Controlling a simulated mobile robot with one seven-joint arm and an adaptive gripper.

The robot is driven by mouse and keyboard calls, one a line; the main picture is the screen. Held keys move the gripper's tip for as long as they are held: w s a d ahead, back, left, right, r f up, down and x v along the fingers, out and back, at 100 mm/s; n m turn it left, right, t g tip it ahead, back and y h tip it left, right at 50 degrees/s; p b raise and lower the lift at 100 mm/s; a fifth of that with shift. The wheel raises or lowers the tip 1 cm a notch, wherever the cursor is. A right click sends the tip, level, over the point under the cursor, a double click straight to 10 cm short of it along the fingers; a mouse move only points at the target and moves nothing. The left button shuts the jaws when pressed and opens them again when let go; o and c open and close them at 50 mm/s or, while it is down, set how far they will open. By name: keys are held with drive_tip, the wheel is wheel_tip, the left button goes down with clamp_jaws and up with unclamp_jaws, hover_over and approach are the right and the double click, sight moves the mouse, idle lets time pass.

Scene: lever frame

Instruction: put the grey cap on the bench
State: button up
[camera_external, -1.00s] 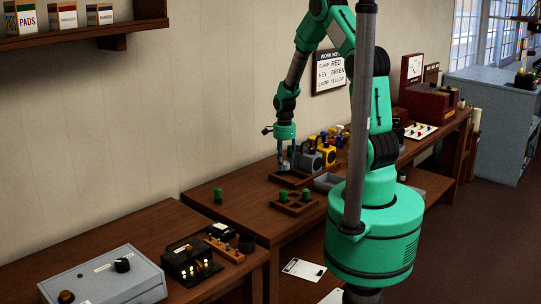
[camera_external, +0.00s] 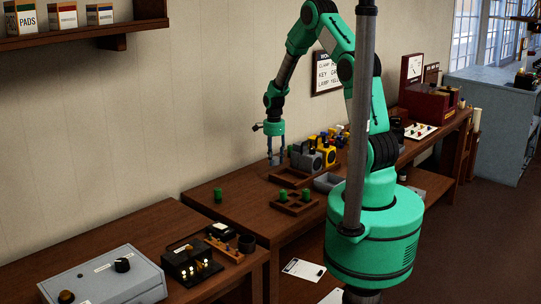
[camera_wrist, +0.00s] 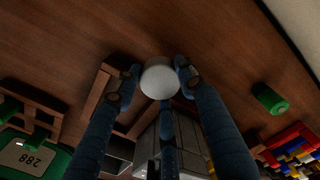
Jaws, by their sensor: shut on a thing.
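The grey cap (camera_wrist: 160,79) is pale and round in the wrist view. It sits between the fingertips of my gripper (camera_wrist: 159,84), which is shut on it.
A shallow wooden tray (camera_external: 289,183) and a divided wooden holder (camera_external: 294,207) with green pegs lie on the bench. A lone green cylinder (camera_external: 218,194) stands to the left. Grey and yellow block-like objects (camera_external: 306,160) stand behind the tray.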

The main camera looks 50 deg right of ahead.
hover_over(267, 167)
drive_tip(key=shift+a+f, duration=0.15)
drive_tip(key=shift+f, duration=0.2)
drive_tip(key=shift+f+b, duration=0.5)
drive_tip(key=shift+f, duration=1.25)
drive_tip(key=shift+f, duration=0.15)
drive_tip(key=o, duration=0.9)
wheel_tip(267, 167, up, 12)
drive_tip(key=shift+r+p, duration=0.15)
drive_tip(key=shift+p, duration=0.6)
